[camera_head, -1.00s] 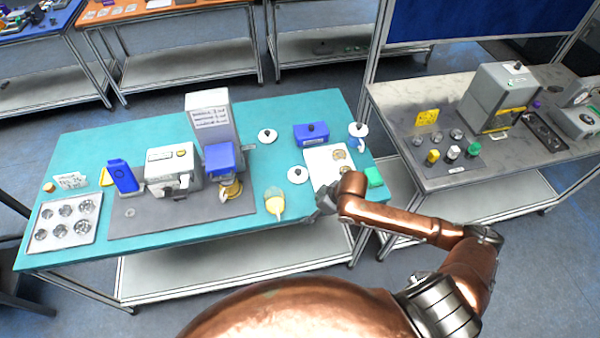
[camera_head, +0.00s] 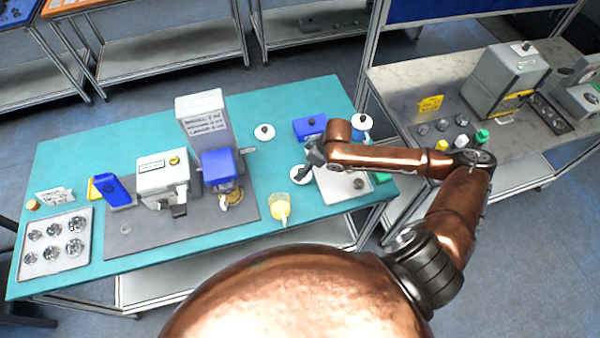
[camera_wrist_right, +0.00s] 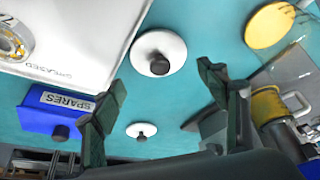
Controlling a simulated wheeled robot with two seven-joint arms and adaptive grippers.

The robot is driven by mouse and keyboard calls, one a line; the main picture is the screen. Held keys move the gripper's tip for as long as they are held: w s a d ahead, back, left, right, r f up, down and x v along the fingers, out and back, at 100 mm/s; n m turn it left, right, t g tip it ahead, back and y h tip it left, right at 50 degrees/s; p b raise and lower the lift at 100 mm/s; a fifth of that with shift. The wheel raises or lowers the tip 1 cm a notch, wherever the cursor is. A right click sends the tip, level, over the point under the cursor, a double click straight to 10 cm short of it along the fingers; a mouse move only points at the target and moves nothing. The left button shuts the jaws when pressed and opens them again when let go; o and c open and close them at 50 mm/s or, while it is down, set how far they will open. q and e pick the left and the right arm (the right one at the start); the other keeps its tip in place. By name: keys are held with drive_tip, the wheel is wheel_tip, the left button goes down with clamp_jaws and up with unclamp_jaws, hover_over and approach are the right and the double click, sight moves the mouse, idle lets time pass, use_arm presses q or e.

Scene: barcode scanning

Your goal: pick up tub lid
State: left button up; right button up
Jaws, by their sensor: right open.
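A round white lid with a dark knob (camera_head: 298,179) lies flat on the teal table, just left of the white tray. It also shows in the right wrist view (camera_wrist_right: 171,43), ahead of the gap between the fingers. A second white lid with a dark knob (camera_head: 264,132) lies farther back and shows small in the wrist view (camera_wrist_right: 141,131). My right gripper (camera_head: 311,158) is over the near lid in the head view and partly hides it. In the wrist view my right gripper (camera_wrist_right: 162,80) is open, with nothing between its fingers. My left gripper is not in view.
A clear tub with yellow contents (camera_head: 280,208) stands near the front edge. The white tray (camera_head: 334,193) and blue SPARES box (camera_wrist_right: 52,110) are close by the gripper. A blue-topped machine (camera_head: 220,167) stands left. Teal table between the lids is clear.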

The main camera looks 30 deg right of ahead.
drive_tip(key=x, duration=0.2)
drive_tip(key=shift+a+f, duration=0.1)
drive_tip(key=shift+f, duration=0.35)
drive_tip(key=shift+x, duration=0.9)
drive_tip(key=c, duration=0.7)
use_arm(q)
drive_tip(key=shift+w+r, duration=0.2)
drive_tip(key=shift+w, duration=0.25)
use_arm(e)
drive_tip(key=shift+r, duration=0.1)
